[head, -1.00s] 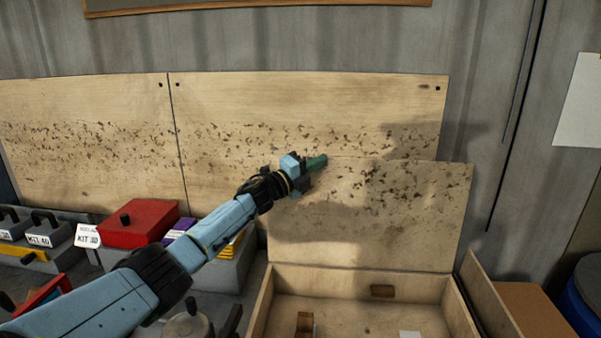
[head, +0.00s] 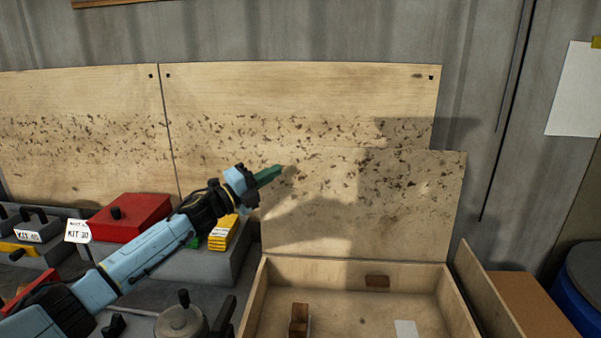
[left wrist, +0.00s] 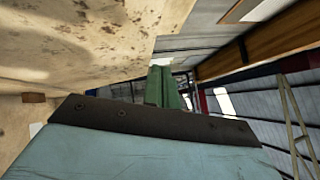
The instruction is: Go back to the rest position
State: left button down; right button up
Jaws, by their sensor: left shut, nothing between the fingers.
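My left gripper (head: 268,175) is raised in front of the wooden backboard (head: 300,95), to the left of the open box's upright lid. Its green fingers are shut with nothing between them and point to the right. In the left wrist view the green fingers (left wrist: 162,88) show together, end on, beyond the dark bracket. My right gripper is in neither view.
An open wooden box (head: 255,300) with its lid (head: 400,215) up stands below and right of my gripper. A red case (head: 130,218), yellow boxes (head: 224,232) and labelled kits (head: 40,225) stand at left. A blue drum (head: 575,290) is at far right.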

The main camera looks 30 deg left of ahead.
pick_arm(q)
jog(key=shift+s, duration=0.1)
jog(key=s+d+f+n+g+y, duration=0.2)
jog(key=s+d+f+n+y, duration=0.35)
jog(key=f+n, duration=0.4)
jog(key=s+d+f+n+g+y, duration=0.2)
jog(key=s+d+f+n+y, duration=0.4)
jog(key=f, duration=0.6)
jog(key=s+d+f+n+g+h, duration=0.1)
jog(key=s+d+f+n+g, duration=0.2)
jog(key=s, duration=0.7)
jog(key=s+d+f+n+g+h, duration=0.1)
jog(key=s+f+n+g, duration=0.2)
jog(key=s, duration=0.7)
jog(key=s+d+f+n+g+h, duration=0.1)
jog(key=s+n+g, duration=0.3)
jog(key=s, duration=0.5)
notch_tip(320, 180, down, 30)
jog(key=s+m+g+b, duration=0.2)
jog(key=b, duration=0.3)
jog(key=s+a+f+g+b, duration=0.1)
jog(key=s+a+f+b, duration=0.1)
jog(key=s+f, duration=1.4)
notch_tip(320, 180, down, 2)
jog(key=shift+a+f+g+b, duration=0.25)
jog(key=shift+a+g+b, duration=0.1)
jog(key=shift+b, duration=0.35)
